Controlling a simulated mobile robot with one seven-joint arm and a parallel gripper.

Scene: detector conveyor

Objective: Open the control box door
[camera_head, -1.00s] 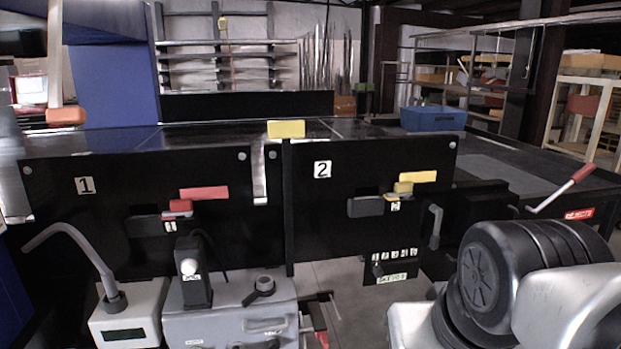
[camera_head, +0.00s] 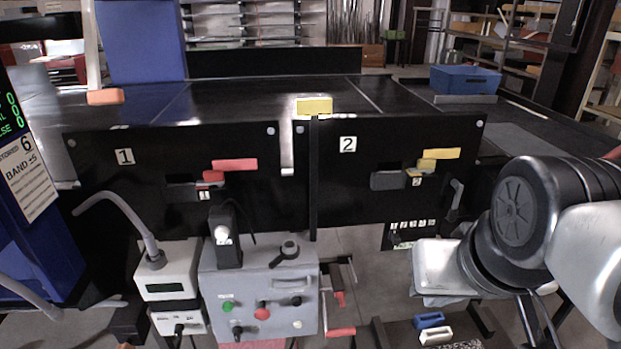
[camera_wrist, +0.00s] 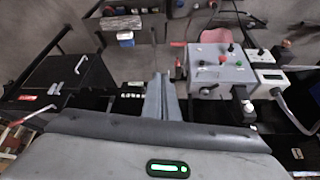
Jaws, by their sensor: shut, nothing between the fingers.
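The control box (camera_head: 235,288) is a grey box at the lower middle of the head view, with green, red, black and white controls on its front and a dark rotary handle (camera_head: 287,252) on top. No open gap shows at its front. The box also shows in the wrist view (camera_wrist: 232,76), right of my gripper. My gripper (camera_wrist: 163,78) shows in the wrist view with its two fingers together and empty. It looks apart from the box. In the head view my arm is at the right, and the fingertips cannot be made out.
A white meter (camera_head: 165,268) with a bent grey tube stands left of the control box. Red-handled clamps (camera_head: 340,331) are beside the box at right. Floor shows between box and arm.

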